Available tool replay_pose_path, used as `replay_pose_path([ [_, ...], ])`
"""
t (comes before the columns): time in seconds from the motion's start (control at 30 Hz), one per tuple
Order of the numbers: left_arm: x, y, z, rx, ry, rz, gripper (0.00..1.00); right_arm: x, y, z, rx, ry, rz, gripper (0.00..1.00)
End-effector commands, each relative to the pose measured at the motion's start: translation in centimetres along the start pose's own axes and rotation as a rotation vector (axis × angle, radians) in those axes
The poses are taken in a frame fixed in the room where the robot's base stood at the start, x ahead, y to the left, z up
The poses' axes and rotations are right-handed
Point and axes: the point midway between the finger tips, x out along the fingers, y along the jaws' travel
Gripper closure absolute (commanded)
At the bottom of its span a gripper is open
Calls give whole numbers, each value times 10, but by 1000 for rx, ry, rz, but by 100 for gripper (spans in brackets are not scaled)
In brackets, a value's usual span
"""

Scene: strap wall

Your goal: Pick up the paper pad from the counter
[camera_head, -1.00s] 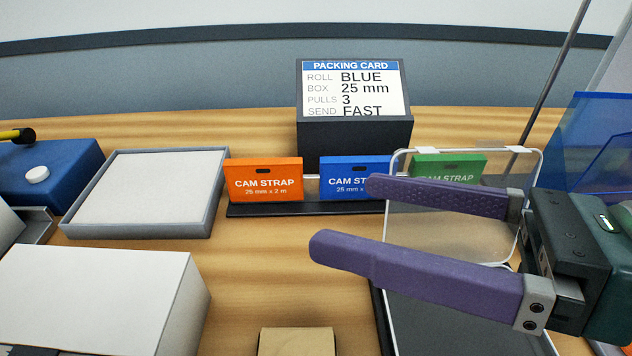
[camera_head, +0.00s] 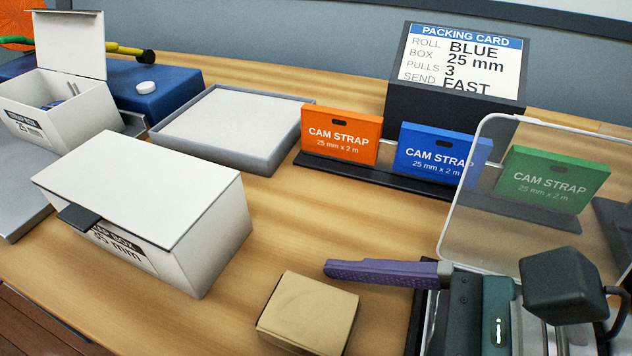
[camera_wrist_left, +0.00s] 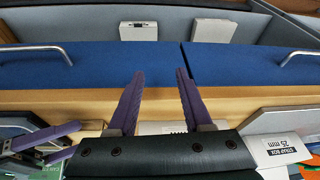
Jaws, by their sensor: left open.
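A brown paper pad (camera_head: 308,312) lies flat on the wooden counter (camera_head: 262,240) at the front middle of the head view. My right gripper (camera_head: 326,268) comes in from the right, beside and above the pad's far right side. One purple finger shows clearly there. Two separated purple fingers of it show at the left of the left wrist view (camera_wrist_left: 44,148), with nothing seen between them. My left gripper (camera_wrist_left: 160,70) is open and empty in the left wrist view, facing the blue drawer fronts (camera_wrist_left: 100,66). It is outside the head view.
A closed white strap box (camera_head: 150,195) stands left of the pad. A grey tray (camera_head: 262,158) lies behind. Orange (camera_head: 341,136), blue (camera_head: 437,153) and green (camera_head: 549,181) cam straps stand before the packing card (camera_head: 462,62). A clear panel (camera_head: 480,190) stands at right.

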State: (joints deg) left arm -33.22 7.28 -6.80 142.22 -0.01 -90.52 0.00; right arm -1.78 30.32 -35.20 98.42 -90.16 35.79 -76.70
Motion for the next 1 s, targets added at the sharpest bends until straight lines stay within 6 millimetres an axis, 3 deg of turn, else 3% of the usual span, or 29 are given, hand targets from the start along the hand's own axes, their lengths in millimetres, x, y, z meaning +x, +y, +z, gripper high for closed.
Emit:
replay_pose_path([
  [0.1,0,0,0,0,0,1,50,11,0,0,1,-1,0,0],
  [0.37,0,2,0,-6,0,6,50,12,0,-1,0,1,0,2],
  [1.0,1,3,0,-8,-1,9,50,12,0,-1,1,0,0,74],
])
